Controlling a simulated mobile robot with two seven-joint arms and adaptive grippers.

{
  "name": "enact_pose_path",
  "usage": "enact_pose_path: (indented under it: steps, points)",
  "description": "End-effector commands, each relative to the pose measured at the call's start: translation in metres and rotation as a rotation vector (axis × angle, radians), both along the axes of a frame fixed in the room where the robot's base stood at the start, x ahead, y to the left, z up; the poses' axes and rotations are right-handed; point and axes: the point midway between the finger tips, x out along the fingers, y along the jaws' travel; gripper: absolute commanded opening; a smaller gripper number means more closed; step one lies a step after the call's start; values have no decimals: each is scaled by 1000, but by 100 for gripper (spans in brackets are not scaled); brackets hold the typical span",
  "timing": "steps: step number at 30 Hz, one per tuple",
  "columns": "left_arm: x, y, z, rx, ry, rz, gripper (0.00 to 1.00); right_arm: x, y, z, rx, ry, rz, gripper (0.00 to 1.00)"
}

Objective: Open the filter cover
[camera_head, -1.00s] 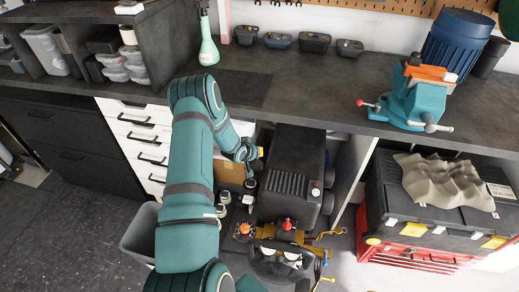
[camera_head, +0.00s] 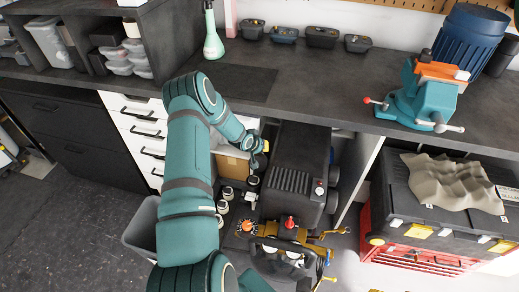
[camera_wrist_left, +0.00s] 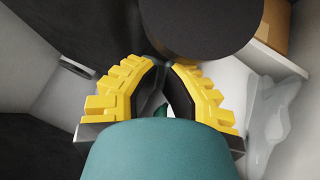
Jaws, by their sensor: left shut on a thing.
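A black machine (camera_head: 290,175) with a ribbed top stands below the bench, with a red knob at its front. My left gripper (camera_wrist_left: 163,72) has yellow fingers with dark pads and reaches the machine's far left side. In the left wrist view its tips come together on a dark part beside a large round dark piece (camera_wrist_left: 195,25), which looks like the filter cover. The exact grip is hard to see there. In the head view only a yellow bit of the gripper (camera_head: 265,147) shows, and the machine and arm hide the cover. My right gripper is not in view.
A cardboard box (camera_head: 232,163) and several small jars (camera_head: 226,192) are left of the machine. A grey bin (camera_head: 140,228) stands further left. The dark bench top (camera_head: 300,75) is above, with a teal vise (camera_head: 425,95). A black and red toolbox (camera_head: 430,225) is at right.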

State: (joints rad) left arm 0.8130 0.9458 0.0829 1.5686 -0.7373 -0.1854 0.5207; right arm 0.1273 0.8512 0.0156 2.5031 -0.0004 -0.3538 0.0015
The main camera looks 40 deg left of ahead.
Motion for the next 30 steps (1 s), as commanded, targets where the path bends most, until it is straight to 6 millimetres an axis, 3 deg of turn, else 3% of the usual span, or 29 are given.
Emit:
enact_pose_path:
  steps: [14,30]
  points:
    - [-18,-8,5,-6,11,0,0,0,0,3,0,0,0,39]
    - [-72,-13,84,3,-3,0,0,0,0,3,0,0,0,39]
